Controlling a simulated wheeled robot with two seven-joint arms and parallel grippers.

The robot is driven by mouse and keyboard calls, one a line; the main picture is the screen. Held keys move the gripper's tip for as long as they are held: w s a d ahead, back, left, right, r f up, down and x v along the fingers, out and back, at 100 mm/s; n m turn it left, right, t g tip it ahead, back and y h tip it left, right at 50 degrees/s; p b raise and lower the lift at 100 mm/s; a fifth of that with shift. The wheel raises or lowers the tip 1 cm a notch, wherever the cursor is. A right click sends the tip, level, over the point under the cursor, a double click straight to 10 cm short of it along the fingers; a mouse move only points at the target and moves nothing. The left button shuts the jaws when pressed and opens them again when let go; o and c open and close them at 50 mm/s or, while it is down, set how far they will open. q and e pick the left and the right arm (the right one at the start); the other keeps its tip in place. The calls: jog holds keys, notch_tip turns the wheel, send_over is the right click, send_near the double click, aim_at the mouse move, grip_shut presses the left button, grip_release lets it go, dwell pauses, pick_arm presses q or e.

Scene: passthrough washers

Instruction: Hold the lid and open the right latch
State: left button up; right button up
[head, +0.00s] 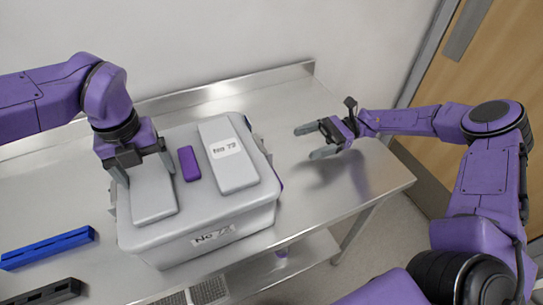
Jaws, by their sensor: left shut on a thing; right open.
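A light grey box with a closed lid (190,214) stands on the metal table, with a label (212,238) on its front. On the lid are two raised grey panels and a small purple block (188,163) between them. My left gripper (146,176) is shut on the left raised panel (152,198) of the lid. A latch (268,152) shows at the box's right side, with a purple part (279,188) lower down; its exact state is too small to tell. My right gripper (318,142) is open and empty, to the right of the box and apart from it.
The metal table (300,100) has clear room right of the box and a raised edge along the wall. A blue bar (48,248) and a black bar (45,291) lie at the front left. A wooden door (490,85) stands at the right.

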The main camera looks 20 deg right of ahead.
jog(key=shift+g, duration=0.4)
jog(key=a, duration=0.8)
jog(key=s+a, duration=0.1)
jog(key=a, duration=0.3)
jog(key=shift+a, duration=0.15)
jog(key=c, duration=1.5)
jog(key=shift+w+r, duration=0.1)
